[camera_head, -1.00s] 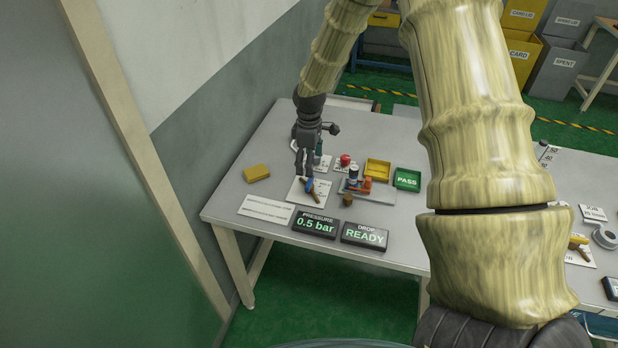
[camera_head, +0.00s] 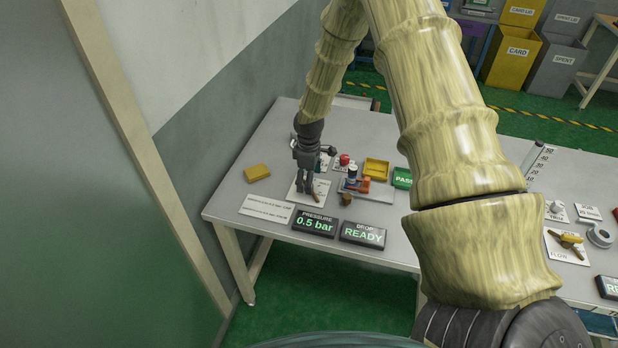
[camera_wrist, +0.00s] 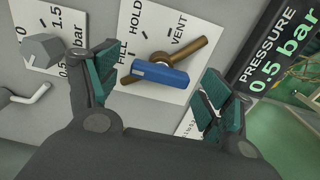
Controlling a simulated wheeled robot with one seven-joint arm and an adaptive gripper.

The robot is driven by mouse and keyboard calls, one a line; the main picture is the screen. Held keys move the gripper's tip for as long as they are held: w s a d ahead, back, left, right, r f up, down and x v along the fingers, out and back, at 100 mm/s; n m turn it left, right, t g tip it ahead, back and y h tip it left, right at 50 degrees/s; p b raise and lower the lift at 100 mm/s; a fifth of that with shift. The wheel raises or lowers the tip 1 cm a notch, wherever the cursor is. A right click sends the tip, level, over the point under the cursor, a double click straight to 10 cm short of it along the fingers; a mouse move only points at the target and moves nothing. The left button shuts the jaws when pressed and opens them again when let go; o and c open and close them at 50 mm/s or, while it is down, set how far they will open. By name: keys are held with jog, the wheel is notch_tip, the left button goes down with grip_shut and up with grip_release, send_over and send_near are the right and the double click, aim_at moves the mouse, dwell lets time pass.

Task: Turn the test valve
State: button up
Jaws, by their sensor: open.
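The test valve has a blue handle (camera_wrist: 160,74) over a brass body (camera_wrist: 180,54). It sits on a white plate (camera_wrist: 152,20) marked FILL, HOLD and VENT. My gripper (camera_wrist: 158,70) is open, with one finger on each side of the blue handle. A gap shows on both sides, wider on the right. The handle lies tilted slightly down to the right in the wrist view. In the head view my gripper (camera_head: 305,186) points down over the valve plate. It hides the blue handle there, and a bit of brass (camera_head: 316,195) shows beside it.
A grey regulator knob (camera_wrist: 42,48) stands close to my left finger. The pressure display (camera_head: 315,222) reads 0.5 bar and the drop display (camera_head: 362,234) reads READY. A fixture with a blue and orange part (camera_head: 355,183) stands to the right. A yellow block (camera_head: 257,172) lies left.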

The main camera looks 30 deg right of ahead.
jog(key=c, duration=1)
jog(key=shift+m, duration=0.4)
jog(key=m+b, duration=0.1)
jog(key=m, duration=0.2)
jog(key=shift+m, duration=0.3)
jog(key=shift+m+b, duration=0.3)
jog(key=shift+m, duration=1.8)
jog(key=shift+r, duration=0.1)
jog(key=o, duration=1)
